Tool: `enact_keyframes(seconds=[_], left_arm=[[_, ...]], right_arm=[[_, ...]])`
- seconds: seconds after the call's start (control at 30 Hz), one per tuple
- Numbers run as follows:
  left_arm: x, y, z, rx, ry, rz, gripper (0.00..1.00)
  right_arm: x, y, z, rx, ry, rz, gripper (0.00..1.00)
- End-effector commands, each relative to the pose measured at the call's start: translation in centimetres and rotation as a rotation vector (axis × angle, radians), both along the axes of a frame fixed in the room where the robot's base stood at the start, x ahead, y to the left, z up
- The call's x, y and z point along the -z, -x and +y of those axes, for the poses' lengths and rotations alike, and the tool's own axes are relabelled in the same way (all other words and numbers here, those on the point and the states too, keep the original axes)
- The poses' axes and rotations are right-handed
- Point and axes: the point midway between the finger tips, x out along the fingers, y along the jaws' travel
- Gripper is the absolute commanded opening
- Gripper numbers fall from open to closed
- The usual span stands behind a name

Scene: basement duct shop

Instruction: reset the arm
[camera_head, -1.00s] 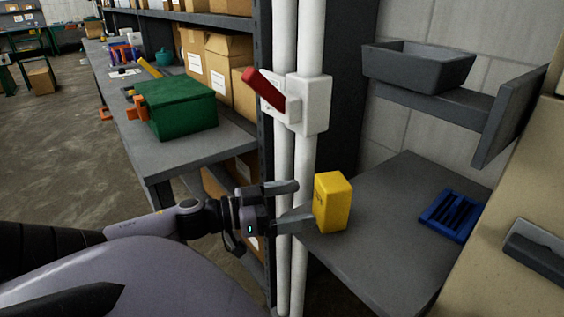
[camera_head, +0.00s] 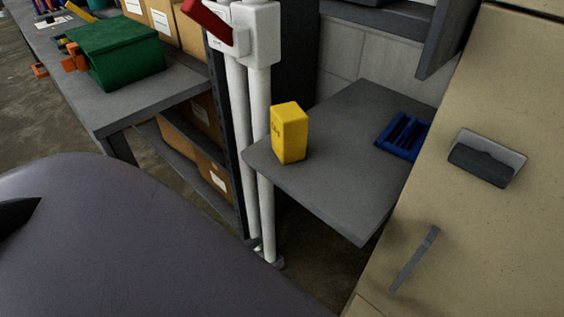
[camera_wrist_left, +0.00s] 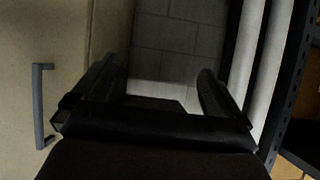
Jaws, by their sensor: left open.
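My left gripper (camera_wrist_left: 155,80) shows in the left wrist view with its two dark fingers apart and nothing between them. Beyond the fingers is a dim block wall, with the beige cabinet on the left and white pipes on the right. In the head view the left gripper cannot be clearly made out; a rounded grey part of my own body fills the lower left. My right gripper is in neither view. A yellow box (camera_head: 290,134) stands upright on the grey wall table (camera_head: 335,160), with no gripper touching it.
White vertical pipes (camera_head: 260,130) carry a switch box with a red lever (camera_head: 207,22). The beige cabinet (camera_head: 480,230) with handles stands at right. A blue tray (camera_head: 403,136) lies on the table. A green box (camera_head: 118,58) sits on the left bench.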

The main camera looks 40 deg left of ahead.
Motion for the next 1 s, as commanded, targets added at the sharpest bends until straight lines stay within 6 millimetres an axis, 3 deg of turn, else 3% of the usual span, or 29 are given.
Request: enact_keyframes(seconds=[0.03,0.1,0.23,0.87,0.9,1.0], left_arm=[[0.9,0.5,-2.1,0.02,0.009,0.039,1.0],[1.8,1.0,-4.2,0.051,0.008,0.079,1.0],[2.4,1.6,-6.1,0.087,0.005,0.114,1.0],[1.3,1.6,-6.2,0.091,0.001,0.116,1.0],[1.3,1.6,-6.2,0.091,0.001,0.116,0.97],[1.3,1.6,-6.2,0.091,0.001,0.116,0.64]], right_arm=[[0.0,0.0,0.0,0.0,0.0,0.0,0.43],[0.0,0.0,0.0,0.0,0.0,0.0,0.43],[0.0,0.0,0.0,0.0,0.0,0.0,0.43],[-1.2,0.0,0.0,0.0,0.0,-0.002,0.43],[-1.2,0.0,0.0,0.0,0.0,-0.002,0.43],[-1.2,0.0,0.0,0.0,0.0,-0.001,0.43]])
